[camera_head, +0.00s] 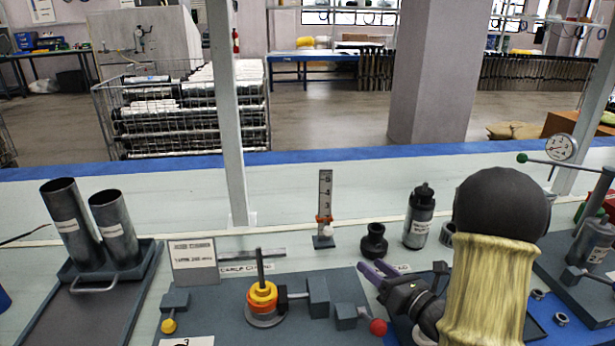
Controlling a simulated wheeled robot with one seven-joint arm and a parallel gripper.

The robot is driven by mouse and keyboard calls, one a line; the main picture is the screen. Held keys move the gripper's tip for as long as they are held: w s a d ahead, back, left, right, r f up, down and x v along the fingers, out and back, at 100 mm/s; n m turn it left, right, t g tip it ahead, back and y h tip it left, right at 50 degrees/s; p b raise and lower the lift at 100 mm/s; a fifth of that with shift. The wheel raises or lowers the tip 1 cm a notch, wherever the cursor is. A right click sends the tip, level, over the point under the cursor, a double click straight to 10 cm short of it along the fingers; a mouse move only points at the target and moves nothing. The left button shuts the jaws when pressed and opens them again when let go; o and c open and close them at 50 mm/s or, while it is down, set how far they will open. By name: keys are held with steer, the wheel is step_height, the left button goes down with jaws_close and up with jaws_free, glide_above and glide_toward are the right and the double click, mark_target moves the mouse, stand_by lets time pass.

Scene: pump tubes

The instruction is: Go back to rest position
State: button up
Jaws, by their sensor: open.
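My gripper (372,270) is at the right of the middle in the head view, with purple fingers pointing left and away. The fingers are apart and nothing shows between them. It hangs over the right part of a dark grey fixture plate (238,322). My arm fills the right foreground and hides the bench behind it. On the plate, a post carries orange and yellow rings (262,296) on a round base, left of my gripper.
A black fitting (375,241) and a dark bottle (419,217) stand just behind my gripper. A gauge fixture (590,240) is at the right. Two metal tubes (90,228) stand in a tray at the left. A red knob (378,327) lies below my gripper.

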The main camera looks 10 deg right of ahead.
step_height(320, 180, up, 10)
steer(key=p, duration=0.9)
steer(key=shift+f, duration=0.2)
